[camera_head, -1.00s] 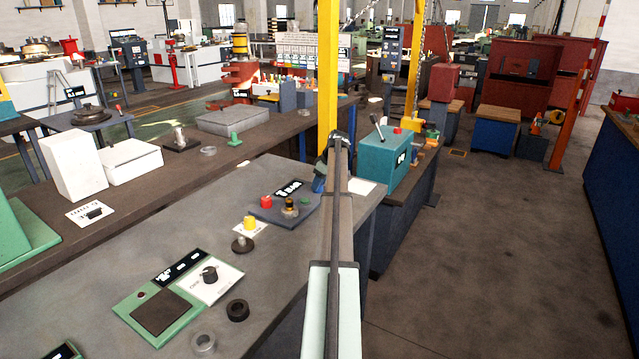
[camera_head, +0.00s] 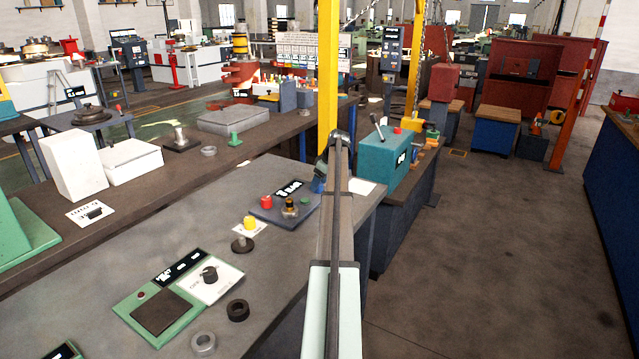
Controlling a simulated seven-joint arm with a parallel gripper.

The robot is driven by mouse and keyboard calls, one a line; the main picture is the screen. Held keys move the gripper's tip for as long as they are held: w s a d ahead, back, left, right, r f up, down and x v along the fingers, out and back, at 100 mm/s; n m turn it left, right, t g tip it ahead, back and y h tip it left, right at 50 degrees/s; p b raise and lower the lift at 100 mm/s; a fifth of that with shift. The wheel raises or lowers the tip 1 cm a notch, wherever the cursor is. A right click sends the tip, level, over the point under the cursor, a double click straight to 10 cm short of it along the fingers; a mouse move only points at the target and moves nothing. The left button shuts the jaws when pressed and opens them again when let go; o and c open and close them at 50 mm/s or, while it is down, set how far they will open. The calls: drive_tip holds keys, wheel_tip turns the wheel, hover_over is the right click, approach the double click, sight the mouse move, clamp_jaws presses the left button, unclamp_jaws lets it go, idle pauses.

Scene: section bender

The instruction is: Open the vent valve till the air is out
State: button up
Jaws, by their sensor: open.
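A dark grey panel (camera_head: 272,213) lies on the grey bench, with a black display (camera_head: 290,189) that reads BAR; its digit is too small to read surely. On the panel stand a red button (camera_head: 266,202), a brass valve with a dark knob (camera_head: 290,206), which looks like the vent valve, and a small green button (camera_head: 305,201). My gripper (camera_head: 318,184) hangs at the end of my arm, just right of the display and behind the valve as seen here. It is open, apart from the valve, and partly hidden by my arm.
A yellow knob (camera_head: 249,223) on a white plate and a dark round base (camera_head: 242,245) stand near the panel. A teal box (camera_head: 388,160) with a lever stands to the right. A yellow post (camera_head: 327,70) rises behind.

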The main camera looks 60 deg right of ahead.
drive_tip(key=v, duration=1.3)
drive_tip(key=shift+r, duration=0.15)
drive_tip(key=shift+s+d, duration=0.1)
